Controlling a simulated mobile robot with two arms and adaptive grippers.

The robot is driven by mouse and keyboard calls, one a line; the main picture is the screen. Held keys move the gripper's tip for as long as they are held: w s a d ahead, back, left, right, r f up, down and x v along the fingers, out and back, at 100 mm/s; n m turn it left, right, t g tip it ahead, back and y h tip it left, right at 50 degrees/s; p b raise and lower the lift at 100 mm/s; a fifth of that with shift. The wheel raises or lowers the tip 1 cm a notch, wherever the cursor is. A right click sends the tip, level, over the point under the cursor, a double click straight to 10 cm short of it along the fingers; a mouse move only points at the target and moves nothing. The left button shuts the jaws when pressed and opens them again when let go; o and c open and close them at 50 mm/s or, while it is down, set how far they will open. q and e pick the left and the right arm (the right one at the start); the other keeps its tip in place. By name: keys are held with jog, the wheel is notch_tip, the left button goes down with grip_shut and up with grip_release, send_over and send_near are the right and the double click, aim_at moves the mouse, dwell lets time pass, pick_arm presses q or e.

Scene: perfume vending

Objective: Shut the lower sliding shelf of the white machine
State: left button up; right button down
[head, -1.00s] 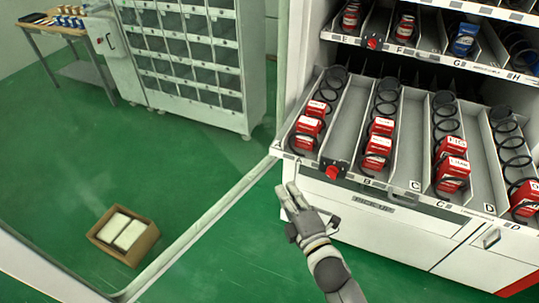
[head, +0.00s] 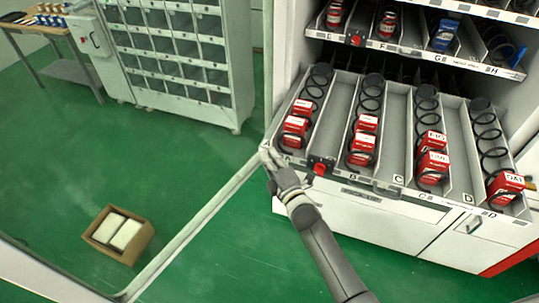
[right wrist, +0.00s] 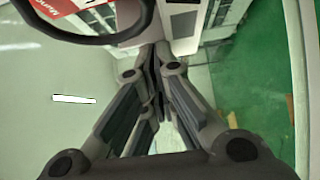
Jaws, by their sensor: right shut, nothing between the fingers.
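The white machine (head: 400,222) stands at the right in the head view. Its lower sliding shelf (head: 394,184) is pulled out well past the upper shelf and bears red boxes in black spiral coils. A red knob (head: 320,169) sits on its front edge. My right gripper (head: 268,153) is shut and empty at the shelf's front left corner; I cannot tell whether it touches. In the right wrist view its fingers (right wrist: 154,55) meet, with a red box (right wrist: 58,8) and a black coil at the top left. My left gripper is out of view.
An open cardboard box (head: 118,235) lies on the green floor at the left. A locker cabinet (head: 185,60) and a side table (head: 62,72) stand behind. The floor between is free.

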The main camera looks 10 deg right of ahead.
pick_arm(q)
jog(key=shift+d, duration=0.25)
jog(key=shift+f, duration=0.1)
pick_arm(e)
jog(key=shift+w+d, duration=0.1)
